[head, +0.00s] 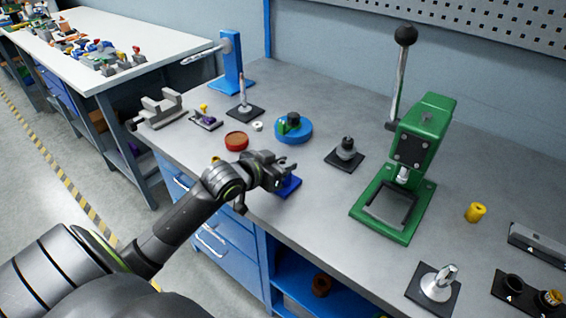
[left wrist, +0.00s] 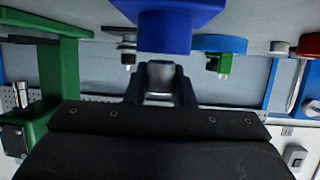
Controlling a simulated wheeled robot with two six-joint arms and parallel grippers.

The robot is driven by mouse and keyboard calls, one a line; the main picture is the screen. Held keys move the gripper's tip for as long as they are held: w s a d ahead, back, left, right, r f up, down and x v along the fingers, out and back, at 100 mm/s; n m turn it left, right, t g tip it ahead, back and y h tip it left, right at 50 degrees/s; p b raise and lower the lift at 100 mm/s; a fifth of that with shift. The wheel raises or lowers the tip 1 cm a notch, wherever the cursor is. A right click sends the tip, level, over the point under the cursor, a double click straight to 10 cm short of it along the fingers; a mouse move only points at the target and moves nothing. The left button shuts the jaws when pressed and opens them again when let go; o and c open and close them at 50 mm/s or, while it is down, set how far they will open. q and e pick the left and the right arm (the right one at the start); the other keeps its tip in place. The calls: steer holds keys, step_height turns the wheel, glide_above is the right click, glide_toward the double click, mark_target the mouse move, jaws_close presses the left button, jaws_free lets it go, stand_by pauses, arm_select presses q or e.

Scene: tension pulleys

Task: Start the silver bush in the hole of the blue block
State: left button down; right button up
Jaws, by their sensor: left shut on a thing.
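The blue block (head: 290,187) sits near the front edge of the bench, partly hidden by my left gripper (head: 284,172). In the left wrist view, which is upside down, the blue block (left wrist: 166,30) shows a flat base and a round raised part. My left gripper (left wrist: 161,88) is shut on the silver bush (left wrist: 160,76). The bush is in line with the round part, just above it, with what looks like a narrow gap. The hole itself is hidden from both views. My right gripper is not in view.
A green press (head: 400,180) with a tall lever stands to the right. Behind the block are a blue round base with a green part (head: 293,128), a red dish (head: 237,141) and a dark stepped part (head: 346,150). A yellow bush (head: 475,212) stands right of the press.

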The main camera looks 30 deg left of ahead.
arm_select(q)
steer(key=shift+p, duration=0.75)
stand_by(0.6)
steer(key=shift+f, duration=0.15)
steer(key=shift+f+b, duration=0.45)
steer(key=shift+f, duration=0.15)
steer(key=shift+s+f, duration=0.15)
steer(key=shift+f, duration=0.05)
stand_by(0.4)
steer(key=shift+r+p, duration=0.15)
steer(key=shift+p, duration=0.5)
